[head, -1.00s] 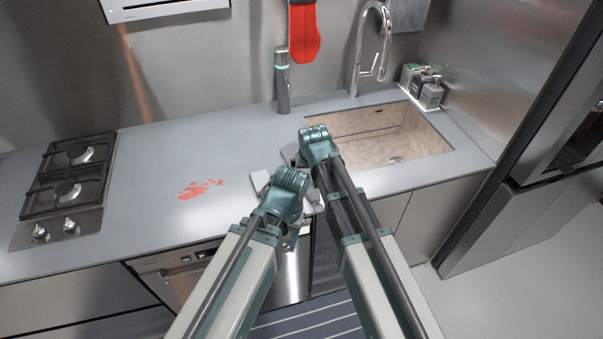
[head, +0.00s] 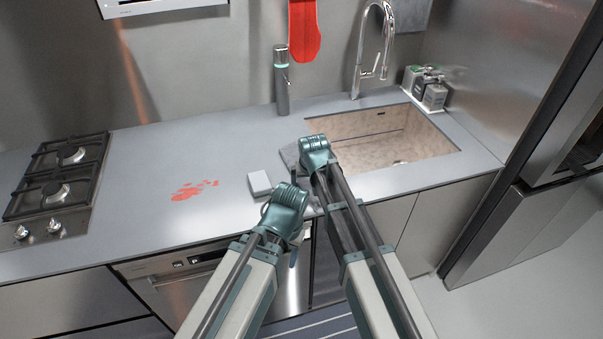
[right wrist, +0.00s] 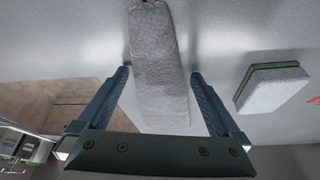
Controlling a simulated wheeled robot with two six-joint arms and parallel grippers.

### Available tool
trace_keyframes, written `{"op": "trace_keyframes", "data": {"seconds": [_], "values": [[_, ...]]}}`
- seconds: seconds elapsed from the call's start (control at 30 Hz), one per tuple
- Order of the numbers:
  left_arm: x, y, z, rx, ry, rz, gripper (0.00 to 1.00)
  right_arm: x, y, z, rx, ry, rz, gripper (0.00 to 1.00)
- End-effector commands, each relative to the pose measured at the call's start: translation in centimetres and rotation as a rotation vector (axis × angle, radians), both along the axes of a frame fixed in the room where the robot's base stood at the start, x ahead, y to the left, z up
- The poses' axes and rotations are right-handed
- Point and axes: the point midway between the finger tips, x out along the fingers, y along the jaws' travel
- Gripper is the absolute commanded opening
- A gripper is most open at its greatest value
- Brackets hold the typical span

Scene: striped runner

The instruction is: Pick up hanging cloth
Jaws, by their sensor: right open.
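A grey cloth (head: 289,157) lies on the counter left of the sink, mostly hidden behind my arms in the head view. In the right wrist view the cloth (right wrist: 157,50) is a long pale grey strip running between the two fingers. My right gripper (right wrist: 160,76) is open, one finger on each side of the strip, with gaps visible. In the head view the right gripper (head: 316,155) is beside the cloth, its fingers hidden. My left gripper (head: 288,208) is lower and to the left, near the counter's front edge; its jaw opening is unclear.
A white sponge (head: 260,183) with a green layer lies left of the cloth. A red stain (head: 192,190) is further left, then a gas hob (head: 60,185). The sink (head: 375,135) and tap (head: 370,50) are at right. A red mitt (head: 304,30) hangs behind.

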Motion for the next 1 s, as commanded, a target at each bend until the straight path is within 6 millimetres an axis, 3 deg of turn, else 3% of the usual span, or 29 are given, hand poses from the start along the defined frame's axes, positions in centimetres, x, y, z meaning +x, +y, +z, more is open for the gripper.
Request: {"op": "trace_keyframes", "data": {"seconds": [0.63,1.0], "values": [[0.0,0.0,-0.42,0.0,0.0,0.0,0.5,0.02,0.01,-0.42,0.0,0.0,0.0,1.0],[0.0,0.0,-0.33,0.0,0.0,0.0,0.5,0.03,0.01,-0.33,0.0,0.0,0.0,0.35]]}}
